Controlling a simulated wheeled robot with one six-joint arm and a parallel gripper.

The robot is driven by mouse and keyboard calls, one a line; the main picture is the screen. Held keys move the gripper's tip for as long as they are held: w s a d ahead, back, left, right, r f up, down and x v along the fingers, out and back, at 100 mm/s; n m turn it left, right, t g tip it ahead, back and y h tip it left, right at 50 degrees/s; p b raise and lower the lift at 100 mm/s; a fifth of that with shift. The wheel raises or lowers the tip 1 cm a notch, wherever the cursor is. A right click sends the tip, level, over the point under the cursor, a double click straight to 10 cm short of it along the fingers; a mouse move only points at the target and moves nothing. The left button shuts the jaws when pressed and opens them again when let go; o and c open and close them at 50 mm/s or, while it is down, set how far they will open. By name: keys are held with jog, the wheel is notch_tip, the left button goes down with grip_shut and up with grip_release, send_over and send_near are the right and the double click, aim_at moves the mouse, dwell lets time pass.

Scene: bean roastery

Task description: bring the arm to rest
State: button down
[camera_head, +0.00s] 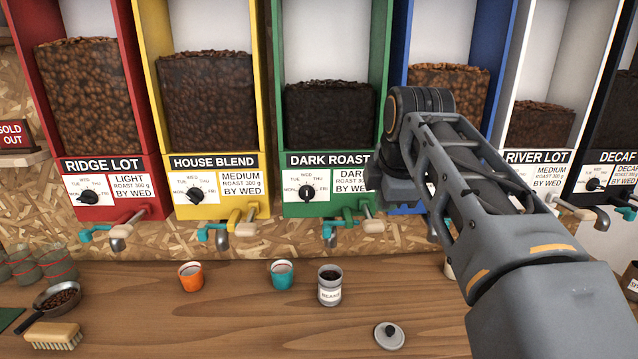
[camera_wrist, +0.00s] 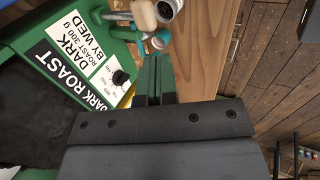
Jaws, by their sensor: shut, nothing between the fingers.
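My arm (camera_head: 480,190) reaches in from the lower right of the head view. Its wrist is raised in front of the blue-framed bean dispenser (camera_head: 499,60), beside the Dark Roast dispenser (camera_head: 293,170). My gripper (camera_wrist: 156,62) is shut and empty in the wrist view, its two fingers together. Behind it are the Dark Roast label (camera_wrist: 75,65) and a dispenser spout. In the head view the wrist and arm hide most of the gripper and the blue dispenser's label.
On the wooden counter (camera_head: 230,325) stand an orange cup (camera_head: 191,277), a teal cup (camera_head: 281,275) and an open jar of beans (camera_head: 330,288). A grey lid (camera_head: 389,336) lies near my arm. A pan (camera_head: 58,297) and brush (camera_head: 53,337) are at left. Spouts and levers jut out above the counter.

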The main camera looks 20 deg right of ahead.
notch_tip(320, 180, down, 10)
jog(key=a+m, duration=0.1)
jog(key=m, duration=1)
jog(key=s+a+f+m, duration=0.2)
jog(key=s+a+f, duration=0.1)
jog(key=f, duration=0.4)
jog(key=s+a+f+m+g+y+p, duration=0.1)
jog(key=s+a+f+m, duration=0.1)
jog(key=s+f, duration=0.4)
notch_tip(320, 180, down, 2)
jog(key=shift+s+a+f+m+g, duration=0.1)
jog(key=shift+s+a+m+g, duration=0.2)
jog(key=shift+a, duration=0.55)
jog(key=shift+w+a, duration=0.1)
jog(key=shift+a, duration=0.05)
